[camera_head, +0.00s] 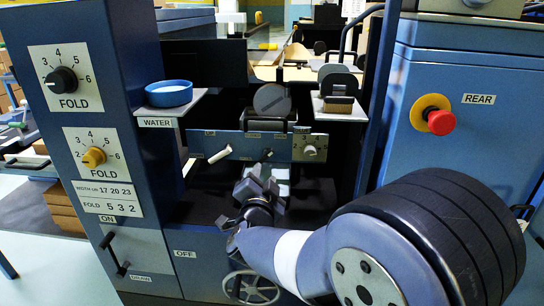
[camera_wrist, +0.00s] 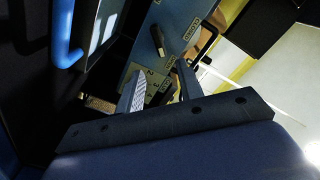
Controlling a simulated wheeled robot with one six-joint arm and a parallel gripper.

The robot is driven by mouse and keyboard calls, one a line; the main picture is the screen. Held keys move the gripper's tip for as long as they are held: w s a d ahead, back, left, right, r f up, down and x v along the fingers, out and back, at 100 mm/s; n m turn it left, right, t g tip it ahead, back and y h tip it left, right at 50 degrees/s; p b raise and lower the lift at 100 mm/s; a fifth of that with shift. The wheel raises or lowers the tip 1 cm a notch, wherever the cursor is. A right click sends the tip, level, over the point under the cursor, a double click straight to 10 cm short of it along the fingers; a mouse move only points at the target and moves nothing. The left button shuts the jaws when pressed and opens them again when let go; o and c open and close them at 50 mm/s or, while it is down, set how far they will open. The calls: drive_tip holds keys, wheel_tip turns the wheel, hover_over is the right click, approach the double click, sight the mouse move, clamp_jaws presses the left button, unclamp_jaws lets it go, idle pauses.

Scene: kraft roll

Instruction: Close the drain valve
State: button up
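The drain valve's black lever (camera_head: 115,255) is on the lower left of the blue machine in the camera_head view. It stands nearly upright, its upper end leaning slightly left toward the ON label (camera_head: 107,220). The DRAIN label (camera_head: 141,278) is beside its lower end, and the OFF label (camera_head: 185,254) is to its right. My gripper (camera_head: 260,188) is at the machine's middle bay, well to the right of and above the lever, touching nothing that I can see. Its fingers stand apart with nothing visible between them in the camera_wrist view (camera_wrist: 160,84).
A blue water dish (camera_head: 169,93) sits on a shelf. A red stop button (camera_head: 440,121) is at right.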

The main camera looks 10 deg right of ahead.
sight(268, 156)
drive_tip(key=b+x, duration=0.1)
drive_tip(key=x, duration=0.9)
drive_tip(key=shift+w+f, duration=0.1)
clamp_jaws()
